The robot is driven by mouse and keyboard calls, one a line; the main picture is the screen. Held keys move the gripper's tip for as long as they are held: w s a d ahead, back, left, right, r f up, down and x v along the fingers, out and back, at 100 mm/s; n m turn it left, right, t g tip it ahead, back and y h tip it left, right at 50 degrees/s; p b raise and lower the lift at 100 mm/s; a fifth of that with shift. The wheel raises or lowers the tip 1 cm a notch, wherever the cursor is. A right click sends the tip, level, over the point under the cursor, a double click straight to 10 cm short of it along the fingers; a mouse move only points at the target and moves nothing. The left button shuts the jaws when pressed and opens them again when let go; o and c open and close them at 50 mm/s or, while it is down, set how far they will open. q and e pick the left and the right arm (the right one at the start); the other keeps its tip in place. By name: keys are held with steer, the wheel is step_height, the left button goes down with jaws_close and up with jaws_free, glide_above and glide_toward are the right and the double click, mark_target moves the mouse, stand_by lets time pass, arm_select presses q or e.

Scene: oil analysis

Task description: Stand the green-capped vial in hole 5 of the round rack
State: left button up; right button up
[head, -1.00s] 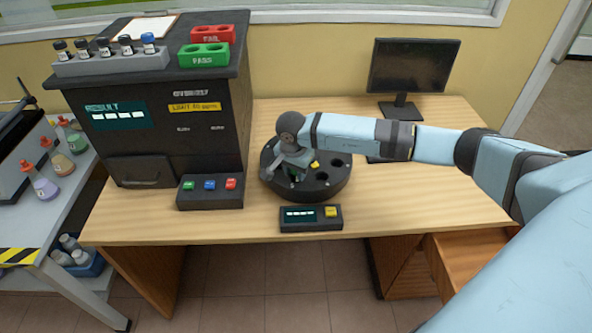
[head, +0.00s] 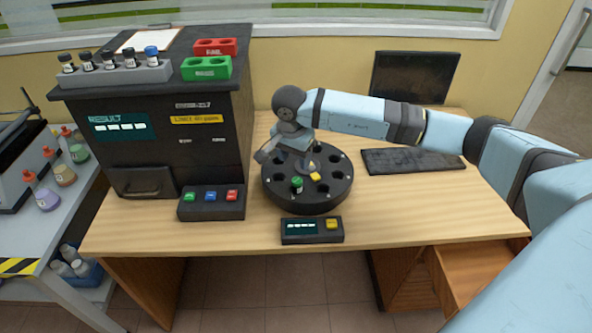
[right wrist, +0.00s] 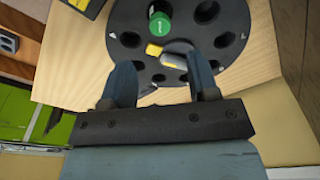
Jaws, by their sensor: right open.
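The green-capped vial (head: 297,184) stands in a hole at the front of the round black rack (head: 306,207), with its green cap showing above the top. The cap also shows in the right wrist view (right wrist: 160,24). The hole number cannot be read. My right gripper (head: 290,152) is above the back left of the rack, open and empty, apart from the vial. In the right wrist view its two fingers (right wrist: 162,76) are spread, with the rack's yellow-marked hub beyond them. My left gripper is not in view.
A small console (head: 312,230) with a yellow button stands in front of the rack. The black analyser (head: 165,150) and its three-button box (head: 211,203) are at left. A keyboard (head: 412,161) and monitor (head: 414,77) are at right. The table's front right is clear.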

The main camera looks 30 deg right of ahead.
steer(key=s+a+f+m+g+y, duration=0.15)
steer(key=s+a+y, duration=0.3)
steer(key=a, duration=0.55)
steer(key=s+a+f+m+g+y, duration=0.15)
steer(key=s+a+y, duration=0.3)
steer(key=a, duration=0.45)
steer(key=s+a+r+m+t+y, duration=0.2)
steer(key=a+m+t+y, duration=0.35)
steer(key=m, duration=0.35)
steer(key=s+a+r+m+t+y, duration=0.2)
steer(key=a+m+t+y, duration=0.3)
steer(key=m, duration=0.4)
steer(key=d+f+m+t+h, duration=0.4)
steer(key=m+h, duration=0.1)
steer(key=m, duration=0.6)
steer(key=d+f+m+t+h, duration=0.4)
steer(key=m+h, duration=0.1)
steer(key=m, duration=0.7)
steer(key=s+d+f+m+g+h, duration=0.2)
steer(key=s+f+m, duration=0.4)
steer(key=s+d+f+m+g+h, duration=0.2)
steer(key=s+f+m+g+h, duration=0.1)
steer(key=s+f+m, duration=0.3)
steer(key=shift+s+d+f+m+g, duration=0.35)
steer(key=shift+s+f, duration=0.1)
steer(key=shift+f, duration=0.3)
